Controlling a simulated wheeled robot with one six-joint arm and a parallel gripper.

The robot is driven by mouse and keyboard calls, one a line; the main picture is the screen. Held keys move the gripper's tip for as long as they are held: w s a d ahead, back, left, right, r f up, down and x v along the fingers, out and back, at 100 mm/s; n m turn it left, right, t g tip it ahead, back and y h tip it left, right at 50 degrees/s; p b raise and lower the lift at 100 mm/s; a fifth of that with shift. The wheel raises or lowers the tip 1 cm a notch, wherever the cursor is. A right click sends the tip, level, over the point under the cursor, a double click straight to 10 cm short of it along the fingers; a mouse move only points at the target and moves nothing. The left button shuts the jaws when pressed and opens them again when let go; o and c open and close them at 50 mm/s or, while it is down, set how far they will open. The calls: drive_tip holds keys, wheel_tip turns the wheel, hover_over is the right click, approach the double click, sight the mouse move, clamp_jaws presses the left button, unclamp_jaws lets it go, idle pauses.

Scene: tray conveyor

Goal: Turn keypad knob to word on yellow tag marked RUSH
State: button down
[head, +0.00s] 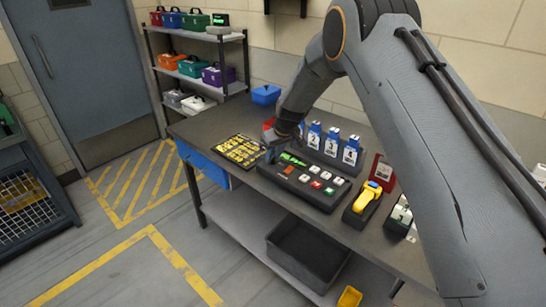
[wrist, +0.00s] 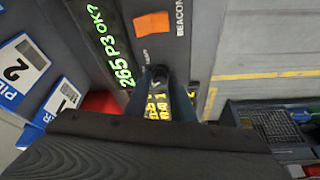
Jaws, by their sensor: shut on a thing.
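The keypad (head: 305,180) is a dark console on the bench with a green display and several white, red and green buttons. In the wrist view its display (wrist: 117,52) reads "265 P3 OK?". My gripper (head: 274,146) is at the keypad's left end. In the wrist view my gripper (wrist: 158,80) is shut on the small black knob, which is mostly hidden by the fingers. Small lettering beside the knob is unreadable. Several yellow tags lie on a dark board (head: 222,146) left of the keypad; I cannot make out RUSH on any.
Blue numbered holders (head: 332,142) stand behind the keypad. A yellow scanner (head: 366,198) in a dark cradle and a red card (head: 382,170) are to its right. An orange square (wrist: 152,23) and a BEACON label show near the knob. A black bin (head: 306,250) sits below.

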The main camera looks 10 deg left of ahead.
sight(273, 169)
drive_tip(key=m, duration=0.2)
drive_tip(key=m+t+h+b, duration=0.1)
drive_tip(key=m, duration=0.2)
drive_tip(key=shift+a+h, duration=0.15)
drive_tip(key=shift+h, duration=0.15)
drive_tip(key=shift+m, duration=0.5)
drive_tip(key=c, duration=1.6)
unclamp_jaws()
drive_tip(key=shift+o, duration=0.2)
drive_tip(key=shift+s+r, duration=0.1)
drive_tip(key=a+b+v, duration=0.1)
drive_tip(key=b+v, duration=0.1)
drive_tip(key=v, duration=0.5)
drive_tip(key=shift+d+r+b, duration=0.3)
drive_tip(key=shift+d+b, duration=0.05)
drive_tip(key=shift+d, duration=0.15)
drive_tip(key=shift+s, duration=0.15)
